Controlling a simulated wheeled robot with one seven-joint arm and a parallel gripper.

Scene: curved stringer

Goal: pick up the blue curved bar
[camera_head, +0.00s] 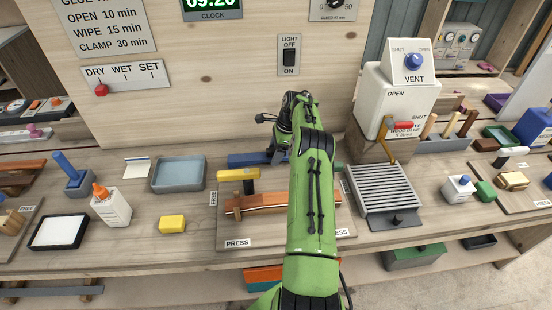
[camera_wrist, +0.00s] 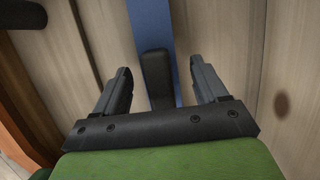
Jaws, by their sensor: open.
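The blue bar (camera_head: 246,160) lies on the bench at the back, behind the press board, and its right part is hidden by my arm. In the wrist view the blue bar (camera_wrist: 152,25) runs away from between my two fingers. My gripper (camera_wrist: 160,72) is open, with a finger on either side of the bar's line. A dark block (camera_wrist: 156,75) sits between the fingers and covers part of the bar. In the head view my gripper (camera_head: 273,153) is down by the bar, mostly behind the arm. I cannot tell whether the fingers touch the bar.
In front of the bar, a reddish-brown curved wooden piece (camera_head: 268,202) lies on the press board (camera_head: 235,229) beside a yellow-topped clamp (camera_head: 238,175). A grey-blue tray (camera_head: 179,175) stands left, a slatted grey rack (camera_head: 383,190) right. The wooden wall (camera_head: 180,110) rises close behind.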

